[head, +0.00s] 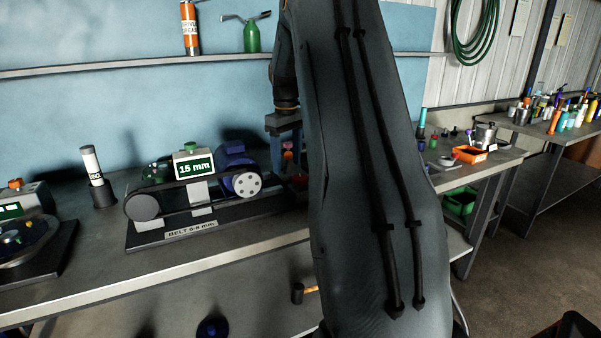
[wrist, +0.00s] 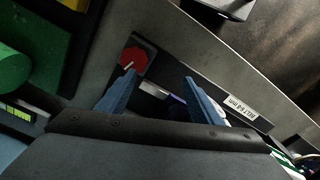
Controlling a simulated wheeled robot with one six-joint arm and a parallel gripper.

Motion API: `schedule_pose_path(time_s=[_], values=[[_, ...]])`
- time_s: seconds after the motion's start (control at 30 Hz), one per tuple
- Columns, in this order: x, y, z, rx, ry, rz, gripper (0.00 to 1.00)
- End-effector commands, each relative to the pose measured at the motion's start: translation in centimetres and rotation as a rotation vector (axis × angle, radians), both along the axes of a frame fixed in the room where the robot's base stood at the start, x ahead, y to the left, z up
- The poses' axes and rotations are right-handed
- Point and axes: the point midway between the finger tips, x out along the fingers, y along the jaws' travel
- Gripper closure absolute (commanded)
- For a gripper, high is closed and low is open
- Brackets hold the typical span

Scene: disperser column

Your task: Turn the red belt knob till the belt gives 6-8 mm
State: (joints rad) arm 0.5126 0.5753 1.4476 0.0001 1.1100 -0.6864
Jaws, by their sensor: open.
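The red belt knob (wrist: 133,61), with a pale pointer line, sits on the dark base plate in the wrist view. My gripper (wrist: 160,80) is open, its two blue fingers apart with nothing held. The knob lies just beyond the left fingertip, not centred between the fingers; I cannot tell the height gap. In the head view the belt rig (head: 145,207) has a black belt, a blue motor (head: 236,172) and a display (head: 193,166) reading 15 mm. Its plate label (head: 191,228) reads BELT 6-8 mm.
An orange tray (head: 469,154) sits on the bench to the right. The bench front (head: 160,278) is clear.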

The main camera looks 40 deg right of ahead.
Motion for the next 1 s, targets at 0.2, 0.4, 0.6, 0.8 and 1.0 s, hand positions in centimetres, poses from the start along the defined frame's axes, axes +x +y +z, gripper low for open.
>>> schedule_pose_path(time_s=[0.2, 0.4, 0.6, 0.8, 1.0], values=[[0.3, -5.1, 1.1, 0.005, 0.008, 0.024, 0.40], [0.2, -5.4, -0.4, 0.007, 0.012, 0.028, 0.40], [0.2, -5.4, -3.5, 0.006, 0.011, 0.027, 0.40], [0.3, -5.4, -5.7, 0.005, 0.009, 0.027, 0.40], [0.3, -5.4, -6.5, 0.004, 0.008, 0.027, 0.40]])
